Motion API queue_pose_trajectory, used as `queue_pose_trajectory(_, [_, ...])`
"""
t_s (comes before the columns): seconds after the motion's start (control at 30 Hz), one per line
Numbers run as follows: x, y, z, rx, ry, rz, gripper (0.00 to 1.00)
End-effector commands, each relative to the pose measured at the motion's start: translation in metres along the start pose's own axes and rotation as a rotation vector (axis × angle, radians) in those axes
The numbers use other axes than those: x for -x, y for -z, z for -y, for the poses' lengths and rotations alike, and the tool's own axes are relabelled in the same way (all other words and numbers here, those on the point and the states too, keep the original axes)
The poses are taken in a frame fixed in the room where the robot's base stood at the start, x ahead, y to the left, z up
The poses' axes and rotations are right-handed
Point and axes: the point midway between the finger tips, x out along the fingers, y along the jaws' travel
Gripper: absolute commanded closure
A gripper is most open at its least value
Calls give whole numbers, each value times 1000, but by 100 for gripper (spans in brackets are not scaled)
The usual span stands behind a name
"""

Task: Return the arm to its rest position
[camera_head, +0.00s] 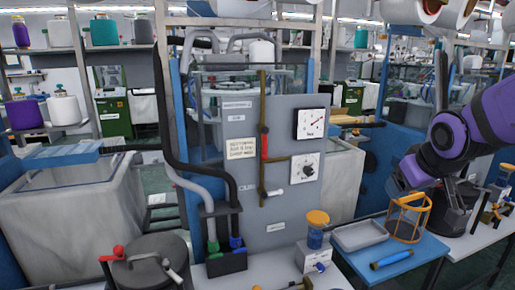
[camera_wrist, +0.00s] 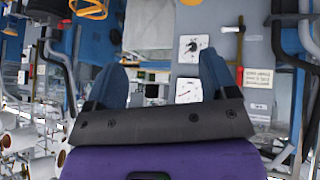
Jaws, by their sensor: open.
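My gripper (camera_wrist: 163,78) shows in the wrist view with its two blue fingers spread apart and nothing between them. Behind the fingers lies the grey panel with its two white dials, seen upside down and at a distance. In the head view my purple arm (camera_head: 445,150) is folded at the right side, above the worktop. Its lower end is near the orange wire cage (camera_head: 409,218); I cannot tell the fingers apart there.
An orange-lidded jar (camera_head: 316,228) stands left of the tray. The grey panel (camera_head: 265,190) with dials and hoses rises behind. A white bin (camera_head: 75,215) stands at left.

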Motion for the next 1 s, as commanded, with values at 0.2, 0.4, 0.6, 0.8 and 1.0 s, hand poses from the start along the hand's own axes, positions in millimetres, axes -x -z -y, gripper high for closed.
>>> queue_pose_trajectory(0.2, [66, -31, 8, -85, 15, 56, 21])
queue_pose_trajectory(0.4, [116, -67, 18, -159, 53, 110, 21])
queue_pose_trajectory(0.6, [145, -95, 26, -202, 90, 152, 21])
queue_pose_trajectory(0.8, [153, -103, 28, -214, 102, 166, 21])
queue_pose_trajectory(1.0, [153, -103, 28, -214, 102, 167, 35])
